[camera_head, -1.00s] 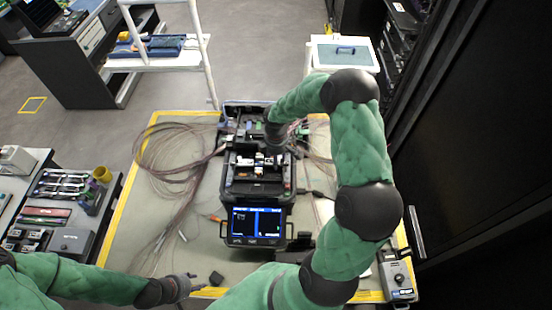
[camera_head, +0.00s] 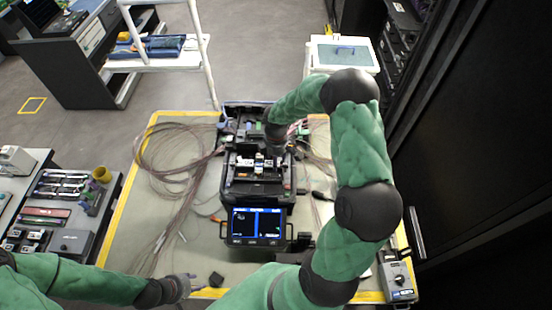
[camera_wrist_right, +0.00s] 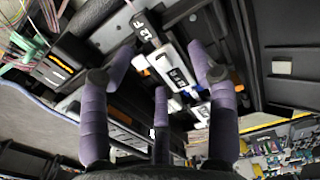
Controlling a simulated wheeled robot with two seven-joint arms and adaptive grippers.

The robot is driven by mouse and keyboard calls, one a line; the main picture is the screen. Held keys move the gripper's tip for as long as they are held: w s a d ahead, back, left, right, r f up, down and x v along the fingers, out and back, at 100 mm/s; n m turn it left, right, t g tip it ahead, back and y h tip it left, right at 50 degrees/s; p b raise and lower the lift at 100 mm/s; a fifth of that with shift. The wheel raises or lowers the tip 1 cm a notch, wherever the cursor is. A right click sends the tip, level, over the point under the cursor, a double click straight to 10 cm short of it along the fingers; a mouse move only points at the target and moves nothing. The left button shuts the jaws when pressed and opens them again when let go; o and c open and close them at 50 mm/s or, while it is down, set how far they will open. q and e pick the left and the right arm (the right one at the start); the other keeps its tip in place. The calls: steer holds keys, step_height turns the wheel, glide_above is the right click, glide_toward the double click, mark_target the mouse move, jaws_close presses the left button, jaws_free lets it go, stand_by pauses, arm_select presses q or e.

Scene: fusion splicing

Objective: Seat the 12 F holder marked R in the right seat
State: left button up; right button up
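The fusion splicer (camera_head: 232,190) stands mid-table in the head view, its lit screen (camera_head: 257,224) facing me. In the right wrist view a white holder (camera_wrist_right: 173,66) with dark lettering that seems to include F and R lies in the splicer's working area. A black part marked 12 F (camera_wrist_right: 144,28) is beside it. My right gripper (camera_wrist_right: 161,62) has its purple fingers spread, with the holder beyond and between the tips and gaps visible. Whether the holder is fully seated cannot be told. My left gripper (camera_head: 190,281) is low at the table's front left; its finger state is unclear.
Loose fibre bundles (camera_head: 165,165) lie left of the splicer. A small black block (camera_head: 216,279) is near my left gripper. A grey device (camera_head: 397,280) sits at the front right. A side bench (camera_head: 112,195) with tools is at left.

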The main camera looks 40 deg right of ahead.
steer(key=shift+o, duration=0.9)
steer(key=shift+s+a+f, duration=0.25)
steer(key=shift+s+f, duration=0.1)
steer(key=shift+f, duration=0.3)
steer(key=shift+w+d, duration=0.1)
steer(key=shift+w, duration=0.05)
steer(key=shift+r, duration=0.25)
steer(key=shift+w+d+r, duration=0.15)
steer(key=shift+r, duration=0.3)
step_height(320, 180, up, 11)
